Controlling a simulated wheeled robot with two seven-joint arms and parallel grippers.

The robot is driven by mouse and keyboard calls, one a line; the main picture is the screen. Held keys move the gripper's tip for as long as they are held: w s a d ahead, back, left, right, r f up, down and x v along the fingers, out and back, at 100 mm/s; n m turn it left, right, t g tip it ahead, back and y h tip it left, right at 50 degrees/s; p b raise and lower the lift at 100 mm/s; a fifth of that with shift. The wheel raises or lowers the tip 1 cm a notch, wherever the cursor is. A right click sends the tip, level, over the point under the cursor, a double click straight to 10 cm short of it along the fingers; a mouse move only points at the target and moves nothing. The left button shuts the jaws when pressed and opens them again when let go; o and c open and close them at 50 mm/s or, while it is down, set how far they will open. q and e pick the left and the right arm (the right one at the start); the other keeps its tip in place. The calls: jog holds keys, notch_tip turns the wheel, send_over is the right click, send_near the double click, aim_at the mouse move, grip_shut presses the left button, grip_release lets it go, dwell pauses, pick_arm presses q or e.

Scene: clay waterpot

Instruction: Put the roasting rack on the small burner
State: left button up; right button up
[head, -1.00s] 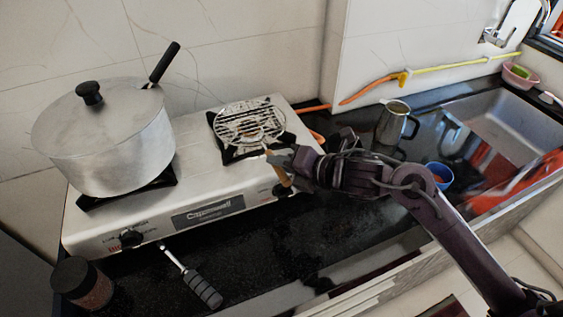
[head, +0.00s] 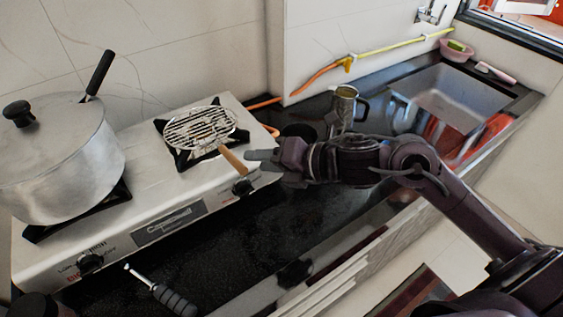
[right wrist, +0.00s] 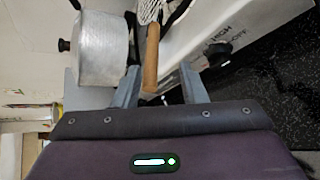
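The roasting rack (head: 200,126) is a round wire grid with a wooden handle (head: 233,160). It rests on the black support of the small burner (head: 183,158), at the right end of the stove. Its handle sticks out over the stove's front right. My right gripper (head: 252,161) is just right of the handle's end. In the right wrist view my right gripper (right wrist: 160,86) has its fingers spread, with the wooden handle (right wrist: 151,60) showing in the gap, seemingly not gripped. Part of the burner support is hidden beneath the rack. My left gripper is not in view.
A large lidded pot (head: 60,160) stands on the stove's left burner. A metal mug (head: 344,108) stands behind my right arm, near the sink (head: 450,95). A black-handled tool (head: 165,292) lies at the stove's front. The dark counter (head: 250,235) before the stove is largely clear.

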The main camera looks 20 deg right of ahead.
jog(key=shift+b+v, duration=0.3)
jog(key=shift+v, duration=2.05)
